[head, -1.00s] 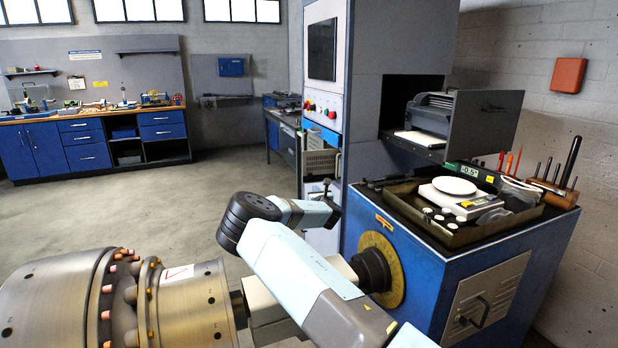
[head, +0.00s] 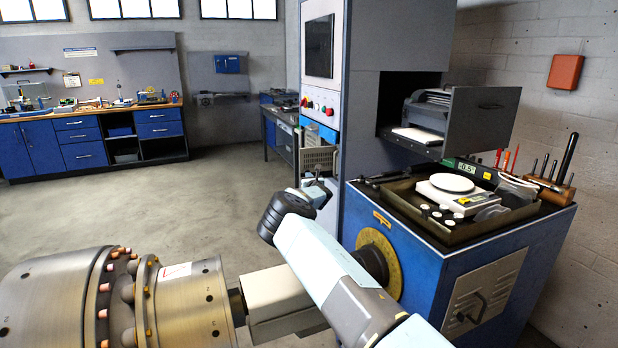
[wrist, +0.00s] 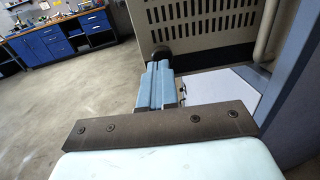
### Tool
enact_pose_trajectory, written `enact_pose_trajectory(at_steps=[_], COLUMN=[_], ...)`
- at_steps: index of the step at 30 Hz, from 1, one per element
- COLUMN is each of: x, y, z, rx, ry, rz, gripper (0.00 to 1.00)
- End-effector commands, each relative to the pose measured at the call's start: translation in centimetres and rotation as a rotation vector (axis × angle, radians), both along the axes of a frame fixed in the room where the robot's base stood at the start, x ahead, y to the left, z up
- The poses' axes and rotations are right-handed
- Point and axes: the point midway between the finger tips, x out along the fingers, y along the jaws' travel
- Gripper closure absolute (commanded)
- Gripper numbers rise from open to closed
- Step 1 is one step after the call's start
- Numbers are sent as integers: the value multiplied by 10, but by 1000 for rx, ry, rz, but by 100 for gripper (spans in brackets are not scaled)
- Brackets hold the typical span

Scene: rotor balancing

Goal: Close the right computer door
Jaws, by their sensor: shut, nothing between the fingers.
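The tall grey and blue computer cabinet (head: 352,120) stands right of centre in the head view, with a dark screen and buttons on its front. A grey vented panel (head: 319,158) shows low on it; slotted grey metal (wrist: 205,22) fills the top of the wrist view. I cannot tell which part is the right computer door. My gripper (head: 318,188) is in front of the cabinet's lower part, partly behind my arm. In the wrist view its blue fingers (wrist: 160,68) are shut and empty, close to a black round part (wrist: 161,54); contact is unclear.
A blue machine bench (head: 420,270) with a tray, scale and tools stands at the right. Above it, a dark panel with a handle (head: 485,125) stands out beside a printer (head: 425,115). A metal rotor (head: 90,305) fills the lower left. The floor beyond is clear.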

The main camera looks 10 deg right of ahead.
Motion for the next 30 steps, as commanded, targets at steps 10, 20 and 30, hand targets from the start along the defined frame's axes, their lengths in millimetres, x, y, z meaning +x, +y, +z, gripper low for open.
enact_pose_trajectory(at_steps=[10, 20, 30], x=[18, 19, 19], y=[2, -6, 1], z=[-1, 0, -1], rx=[-1, -1, -1], ry=[1, 0, 1], rz=[1, -2, -4], gripper=[100, 100, 100])
